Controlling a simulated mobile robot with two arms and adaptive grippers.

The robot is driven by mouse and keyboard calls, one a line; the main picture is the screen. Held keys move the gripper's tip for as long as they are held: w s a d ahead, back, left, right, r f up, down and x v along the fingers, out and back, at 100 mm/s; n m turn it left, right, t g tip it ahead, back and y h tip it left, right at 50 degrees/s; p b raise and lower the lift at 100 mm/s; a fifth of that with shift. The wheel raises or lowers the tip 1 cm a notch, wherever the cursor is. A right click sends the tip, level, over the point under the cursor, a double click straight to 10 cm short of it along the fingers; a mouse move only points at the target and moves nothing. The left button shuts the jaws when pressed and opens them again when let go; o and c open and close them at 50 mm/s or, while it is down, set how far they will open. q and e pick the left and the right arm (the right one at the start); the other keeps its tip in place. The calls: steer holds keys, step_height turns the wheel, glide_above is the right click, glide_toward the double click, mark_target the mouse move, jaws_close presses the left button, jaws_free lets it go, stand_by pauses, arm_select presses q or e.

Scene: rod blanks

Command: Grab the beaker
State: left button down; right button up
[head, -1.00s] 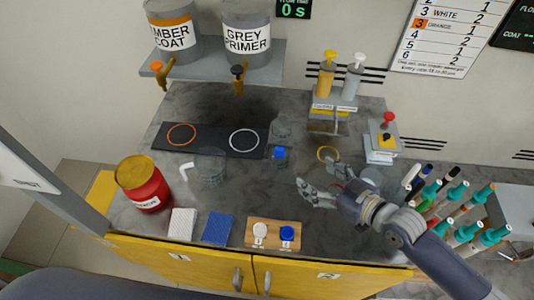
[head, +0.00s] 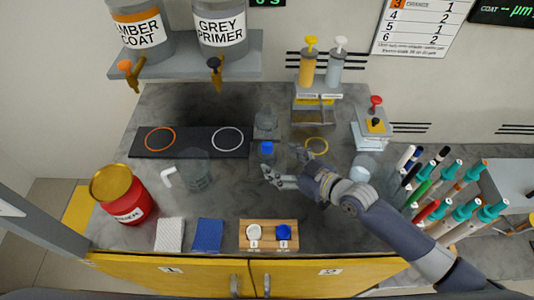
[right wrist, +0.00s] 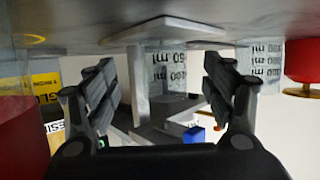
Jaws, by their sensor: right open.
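In the right wrist view both fingers of this gripper (right wrist: 163,90) are spread. Clear glass with upside-down volume marks shows beyond them; I cannot tell its full outline there. My left gripper is not in view.
A red drum (head: 124,194) is left of the beaker. A black strip (head: 187,142) with two rings lies behind it. A wooden block (head: 268,235) with two caps is in front.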

mark_target(275, 160)
steer(key=shift+p+x, duration=0.35)
steer(key=shift+x, duration=1.95)
steer(key=shift+s+a+r, duration=0.1)
steer(key=shift+a+r, duration=0.05)
steer(key=shift+a, duration=0.05)
steer(key=shift+c, duration=0.3)
steer(key=c, duration=1)
